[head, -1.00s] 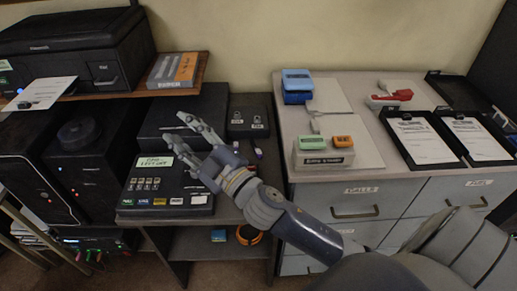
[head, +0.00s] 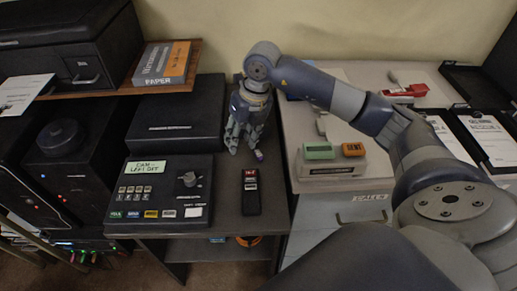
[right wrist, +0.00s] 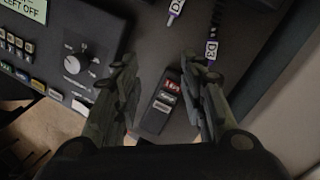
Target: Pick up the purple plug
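A small plug with a purple end (head: 258,155) shows just beside my right gripper's fingertips in the head view. In the right wrist view a plug with a white label reading D3 and purple edging (right wrist: 211,50) lies by the right-hand finger, on a dark cord. Whether a finger touches the D3 plug I cannot tell. My left gripper is out of view.
A black handset with a red display (head: 250,192) lies in front of the gripper. A console with a knob (head: 160,190) stands to its left, a black box (head: 180,125) behind that. The drawer cabinet (head: 340,213) rises at right, carrying a stamp holder (head: 331,167).

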